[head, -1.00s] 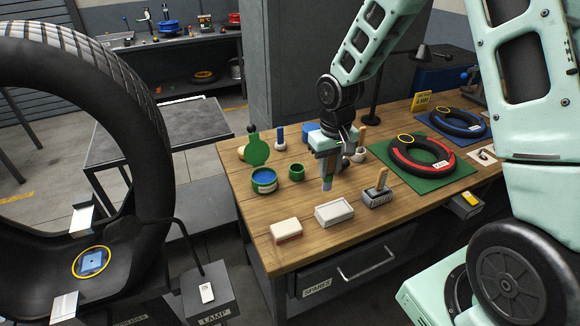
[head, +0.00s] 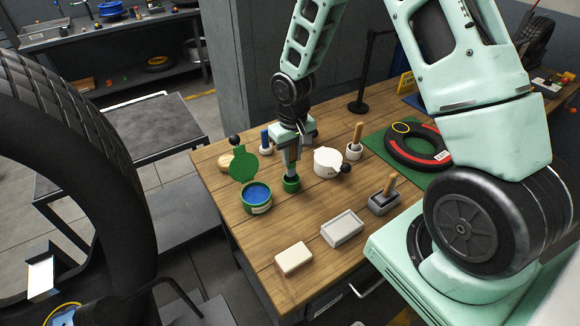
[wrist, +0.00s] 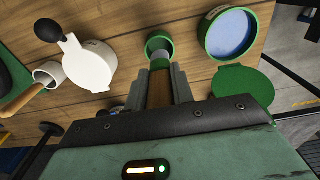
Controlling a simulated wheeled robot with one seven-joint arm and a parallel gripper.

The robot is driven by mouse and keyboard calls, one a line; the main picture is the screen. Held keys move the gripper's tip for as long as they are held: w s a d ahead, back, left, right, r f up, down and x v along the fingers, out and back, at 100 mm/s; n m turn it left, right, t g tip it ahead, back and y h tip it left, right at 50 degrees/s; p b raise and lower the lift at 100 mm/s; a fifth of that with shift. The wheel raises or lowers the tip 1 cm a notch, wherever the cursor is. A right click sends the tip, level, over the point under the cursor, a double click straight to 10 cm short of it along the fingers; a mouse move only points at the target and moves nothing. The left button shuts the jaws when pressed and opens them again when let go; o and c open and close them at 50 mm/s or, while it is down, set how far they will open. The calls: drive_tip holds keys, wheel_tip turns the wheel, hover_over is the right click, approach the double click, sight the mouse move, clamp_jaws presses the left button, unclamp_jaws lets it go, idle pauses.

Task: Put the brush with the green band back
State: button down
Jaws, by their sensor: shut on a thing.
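My gripper (head: 291,155) points down over the workbench, shut on the brush with the green band. In the wrist view the brush's brown handle (wrist: 159,90) is between my jaws. Its lower end is at the mouth of the small green cup (wrist: 159,44). The cup also shows in the head view (head: 291,185), directly below my jaws. The brush tip looks inside the rim, but I cannot tell how deep it is.
Left of the cup stands an open green tin (head: 257,208) of blue stuff, its lid (head: 243,164) raised. A white-lidded tin (head: 328,169) is close on the right. Another brush stands in a white cup (head: 354,152). A grey holder (head: 384,205) and tray (head: 342,230) are nearer.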

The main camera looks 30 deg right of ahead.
sight(292, 161)
drive_tip(key=shift+f+p, duration=0.5)
drive_tip(key=shift+f, duration=1.95)
drive_tip(key=shift+f, duration=0.2)
drive_tip(key=c, duration=1.2)
unclamp_jaws()
drive_tip(key=shift+r, duration=0.15)
